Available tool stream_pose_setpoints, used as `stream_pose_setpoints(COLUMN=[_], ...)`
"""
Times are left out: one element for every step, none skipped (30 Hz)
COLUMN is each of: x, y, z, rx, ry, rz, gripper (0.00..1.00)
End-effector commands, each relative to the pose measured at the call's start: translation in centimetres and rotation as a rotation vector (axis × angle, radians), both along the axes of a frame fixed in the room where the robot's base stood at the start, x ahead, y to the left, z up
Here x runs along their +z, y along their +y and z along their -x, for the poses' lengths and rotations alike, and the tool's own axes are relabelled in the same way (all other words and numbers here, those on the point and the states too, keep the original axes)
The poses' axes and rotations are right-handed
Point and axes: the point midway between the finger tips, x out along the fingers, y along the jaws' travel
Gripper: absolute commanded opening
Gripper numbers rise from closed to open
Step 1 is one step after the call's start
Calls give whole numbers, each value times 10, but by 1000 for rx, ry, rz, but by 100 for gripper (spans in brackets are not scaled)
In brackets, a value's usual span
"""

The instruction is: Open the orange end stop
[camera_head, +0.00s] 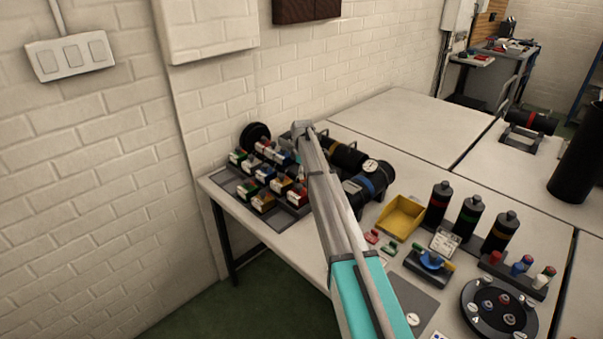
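A black cylinder with an orange-yellow band (334,146) lies on the table behind my arm, partly hidden by it. A second black cylinder with a blue band (367,184) and a round gauge lies just in front of it. I cannot make out which part is the orange end stop. My grey and teal arm reaches from the bottom middle up to a grey joint near the cylinders' left side. My gripper does not show; no fingers can be seen.
A rack of small coloured blocks (264,178) stands left of my arm. Right of the arm are a yellow bin (401,216), several black bottles (469,216), a blue-topped fixture (430,264) and a round black tray (474,332). The white table (403,124) is clear at the back.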

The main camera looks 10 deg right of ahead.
Motion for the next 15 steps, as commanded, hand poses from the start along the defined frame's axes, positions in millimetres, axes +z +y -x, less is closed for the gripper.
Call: stream_pose_setpoints(x=[0, 0, 0, 0, 0, 0, 0, 0, 0, 0, 0, 0, 0, 0, 0], y=[0, 0, 0, 0, 0, 0, 0, 0, 0, 0, 0, 0, 5, 3, 2], z=[0, 0, 0, 0, 0, 0, 0, 0, 0, 0, 1, 1, 1, 1, 1], rx=[0, 0, 0, 0, 0, 0, 0, 0, 0, 0, 0, 0, 0, -1, 0], ry=[0, 0, 0, 0, 0, 0, 0, 1, 1, 1, 1, 1, 1, 2, 2], rz=[0, 0, 0, 0, 0, 0, 0, 0, 0, 0, 0, 0, 0, -1, -2], gripper=[45, 40, 32, 27, 21, 14, 8, 3, 0, 0, 0, 0, 0, 0, 0])
